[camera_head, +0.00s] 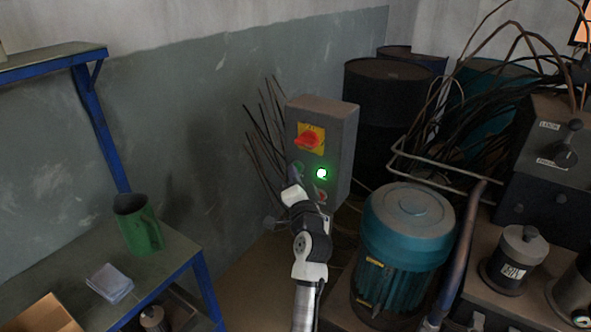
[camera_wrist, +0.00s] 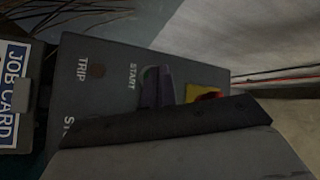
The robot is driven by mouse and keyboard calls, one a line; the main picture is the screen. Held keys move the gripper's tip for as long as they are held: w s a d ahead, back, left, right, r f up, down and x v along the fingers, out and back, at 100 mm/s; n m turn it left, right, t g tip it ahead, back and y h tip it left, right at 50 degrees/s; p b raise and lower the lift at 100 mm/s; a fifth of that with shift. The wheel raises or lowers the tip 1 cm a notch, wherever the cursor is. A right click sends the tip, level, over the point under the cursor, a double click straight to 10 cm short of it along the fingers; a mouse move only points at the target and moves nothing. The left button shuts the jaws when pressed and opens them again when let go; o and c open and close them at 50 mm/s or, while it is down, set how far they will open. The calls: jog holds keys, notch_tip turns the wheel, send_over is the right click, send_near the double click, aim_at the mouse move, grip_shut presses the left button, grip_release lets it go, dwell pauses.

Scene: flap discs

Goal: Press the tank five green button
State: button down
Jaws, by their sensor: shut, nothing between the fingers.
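A grey control box (camera_head: 338,130) stands near the wall, with a red rotary switch on a yellow plate, a lit green lamp (camera_head: 322,173) and a reddish button (camera_head: 320,197) on its face. My gripper (camera_head: 297,174) is shut and empty at the left part of that face. In the wrist view its dark fingertips (camera_wrist: 157,88) lie over the green button (camera_wrist: 150,72) beside the word START and hide most of it. I cannot tell whether they touch it. No tank five label is readable.
A teal motor (camera_head: 408,235) stands close to the right of my arm. Dark drums (camera_head: 385,110) and cables are behind the box. A bench with a green mug (camera_head: 138,225) is at the left. A job card (camera_wrist: 14,95) hangs beside the box.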

dwell(0.3)
jog(key=shift+s+a+p, duration=0.4)
jog(key=shift+s+p, duration=0.1)
jog(key=shift+s, duration=0.25)
jog(key=shift+s+a+p, duration=0.75)
jog(key=shift+s, duration=0.25)
jog(key=shift+s+a+p, duration=0.75)
jog(key=shift+s, duration=0.25)
